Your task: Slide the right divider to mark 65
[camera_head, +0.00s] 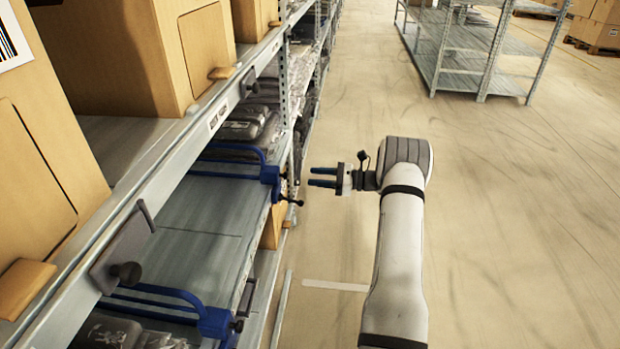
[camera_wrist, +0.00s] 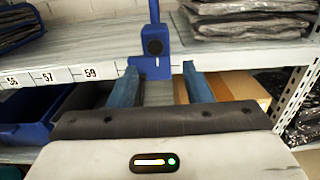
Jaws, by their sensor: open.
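The right divider is blue, with an upright bar and a block with a dark round knob; it stands at the shelf's front edge in the wrist view (camera_wrist: 154,66). In the head view the divider (camera_head: 269,176) is the farther of two blue ones. My gripper (camera_head: 312,177) is open and empty, just out in the aisle from it. In the wrist view my gripper's blue fingers (camera_wrist: 161,86) reach toward the divider's block, one on each side, apparently without touching it.
A second blue divider (camera_head: 213,321) stands nearer in the head view. Bagged garments (camera_wrist: 250,22) lie right of the right divider. Blue bins (camera_wrist: 30,110) and a carton (camera_wrist: 235,90) sit below. Cartons (camera_head: 110,55) fill the shelf above. The aisle floor (camera_head: 500,220) is clear.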

